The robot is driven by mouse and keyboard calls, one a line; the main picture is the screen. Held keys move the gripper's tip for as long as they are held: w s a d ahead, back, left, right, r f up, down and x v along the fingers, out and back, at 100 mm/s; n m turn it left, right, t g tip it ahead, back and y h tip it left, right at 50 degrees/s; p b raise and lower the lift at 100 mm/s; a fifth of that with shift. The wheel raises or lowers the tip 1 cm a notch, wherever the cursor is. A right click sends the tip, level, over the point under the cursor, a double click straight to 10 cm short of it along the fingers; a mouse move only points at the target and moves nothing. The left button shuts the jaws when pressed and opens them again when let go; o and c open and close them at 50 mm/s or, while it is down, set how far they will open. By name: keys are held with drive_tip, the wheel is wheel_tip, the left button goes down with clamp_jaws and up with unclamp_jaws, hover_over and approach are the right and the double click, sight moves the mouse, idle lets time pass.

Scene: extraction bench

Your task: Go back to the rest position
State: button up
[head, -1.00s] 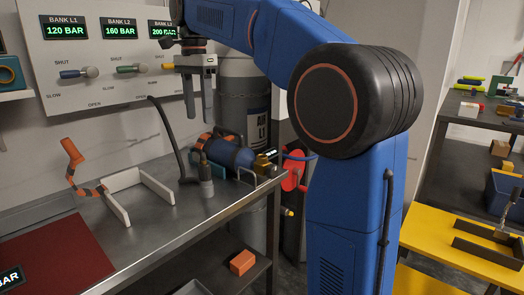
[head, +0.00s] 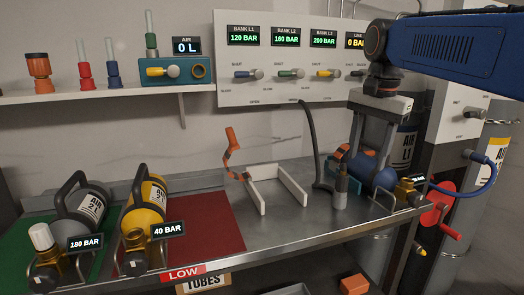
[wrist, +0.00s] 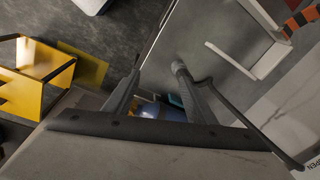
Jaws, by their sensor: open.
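My gripper (head: 368,152) is open. In the head view it hangs fingers down at the right end of the steel bench (head: 290,222), in front of the wall. Its fingers overlap the blue cylinder (head: 369,172) in the picture. I cannot tell from this view how far apart they are in depth. Nothing shows clearly held between the fingers. In the wrist view, the two dark fingers stand apart, with a bit of blue (wrist: 160,110) seen between them.
A black hose with a grey end (head: 341,187) and a white frame (head: 297,187) are beside the cylinder. A grey cylinder (head: 88,205) and a yellow cylinder (head: 150,196) lie at left. The valve panel (head: 290,60) is behind. A red hand wheel (head: 440,208) is at right.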

drive_tip(key=s+d+f+n+t, duration=0.2)
drive_tip(key=s+f+n, duration=0.8)
drive_tip(key=s+f, duration=1.1)
wheel_tip(320, 180, down, 4)
drive_tip(key=shift+s+d+f+t, duration=0.25)
drive_tip(key=shift+s+d+t, duration=0.15)
drive_tip(key=shift+t, duration=0.3)
